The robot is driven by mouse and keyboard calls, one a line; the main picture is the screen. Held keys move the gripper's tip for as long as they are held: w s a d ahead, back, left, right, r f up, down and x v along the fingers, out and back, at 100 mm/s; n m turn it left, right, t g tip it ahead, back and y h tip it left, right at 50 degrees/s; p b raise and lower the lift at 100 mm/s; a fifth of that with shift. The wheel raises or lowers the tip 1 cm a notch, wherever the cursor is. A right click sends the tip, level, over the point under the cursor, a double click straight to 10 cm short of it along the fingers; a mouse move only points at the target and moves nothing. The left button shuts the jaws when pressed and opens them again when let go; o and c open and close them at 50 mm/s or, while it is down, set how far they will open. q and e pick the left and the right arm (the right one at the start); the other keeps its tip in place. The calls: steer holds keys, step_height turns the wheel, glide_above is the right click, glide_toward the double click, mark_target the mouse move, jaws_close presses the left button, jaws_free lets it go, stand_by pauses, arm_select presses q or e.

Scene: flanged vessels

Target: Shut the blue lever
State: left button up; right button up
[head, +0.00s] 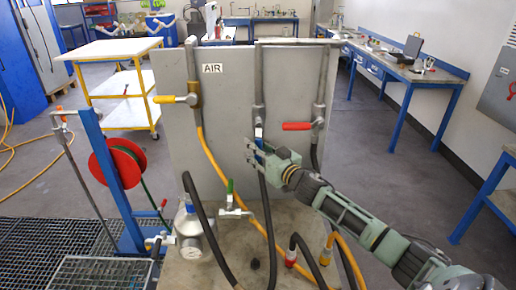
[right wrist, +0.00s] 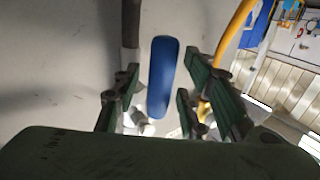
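The blue lever (head: 258,133) is on the middle pipe of the grey panel (head: 225,80), hanging about in line with the pipe. My right gripper (head: 256,148) is at the lever, its fingers pointing toward the panel. In the right wrist view the blue handle (right wrist: 161,77) lies between the two dark green fingers, with a gap on each side. The right gripper is open, and I see no firm contact. In the head view the gripper hides the lower part of the lever. My left gripper is not in view.
A yellow lever (head: 168,99) on the left pipe and a red lever (head: 297,126) on the right pipe both lie sideways. Hoses (head: 205,150) hang below. A green-handled valve (head: 230,190) and a round metal fitting (head: 189,222) stand in front of the panel.

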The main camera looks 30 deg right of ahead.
steer(key=shift+c, duration=0.5)
jaws_close()
